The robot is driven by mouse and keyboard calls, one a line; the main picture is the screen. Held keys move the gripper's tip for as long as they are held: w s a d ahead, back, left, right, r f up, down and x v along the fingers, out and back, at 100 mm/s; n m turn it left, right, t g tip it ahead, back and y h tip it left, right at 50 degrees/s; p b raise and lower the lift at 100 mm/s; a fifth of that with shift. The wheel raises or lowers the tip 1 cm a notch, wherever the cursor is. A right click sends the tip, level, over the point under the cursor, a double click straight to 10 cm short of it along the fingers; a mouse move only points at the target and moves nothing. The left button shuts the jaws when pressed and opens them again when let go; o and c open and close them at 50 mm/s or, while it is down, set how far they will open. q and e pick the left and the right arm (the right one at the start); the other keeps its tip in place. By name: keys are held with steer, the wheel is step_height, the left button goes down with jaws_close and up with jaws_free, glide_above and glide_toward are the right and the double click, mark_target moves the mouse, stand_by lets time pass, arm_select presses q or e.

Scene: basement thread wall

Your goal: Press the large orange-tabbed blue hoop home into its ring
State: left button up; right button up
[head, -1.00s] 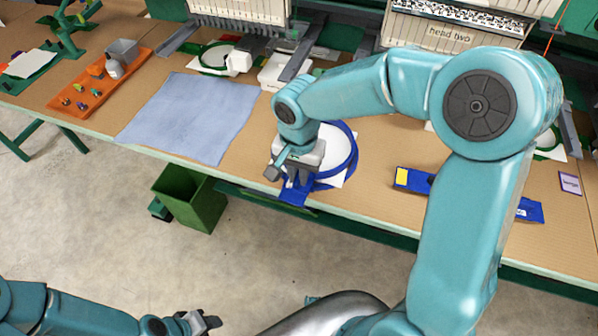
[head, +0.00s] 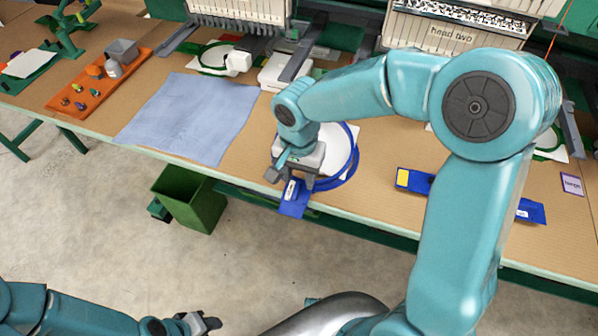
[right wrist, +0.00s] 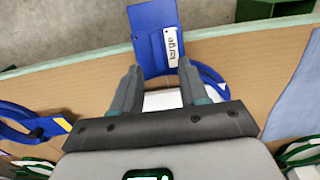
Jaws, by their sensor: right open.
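The large blue hoop (head: 354,165) lies on the table near its front edge, around white fabric (head: 340,148). Its blue tab (head: 294,203) sticks out past the table edge; the right wrist view shows this tab (right wrist: 150,45) with a white "large" label. No orange shows on it. My right gripper (head: 290,178) is open above the near side of the hoop, its fingers apart (right wrist: 160,88) with white fabric and blue rim between and beyond them. Whether the hoop is seated is hidden by the gripper. My left gripper (head: 208,323) is low at the bottom, away from the table; its jaws are unclear.
A pale blue cloth (head: 190,115) lies left of the hoop. A blue piece with a yellow patch (head: 403,178) lies to the right, partly behind my arm. An orange tray (head: 95,85) sits far left. A green bin (head: 190,198) stands below the table edge.

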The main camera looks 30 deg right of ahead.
steer(key=shift+a+r, duration=0.1)
steer(key=shift+r, duration=0.25)
step_height(320, 180, up, 15)
steer(key=p, duration=0.1)
steer(key=shift+w+r, duration=0.2)
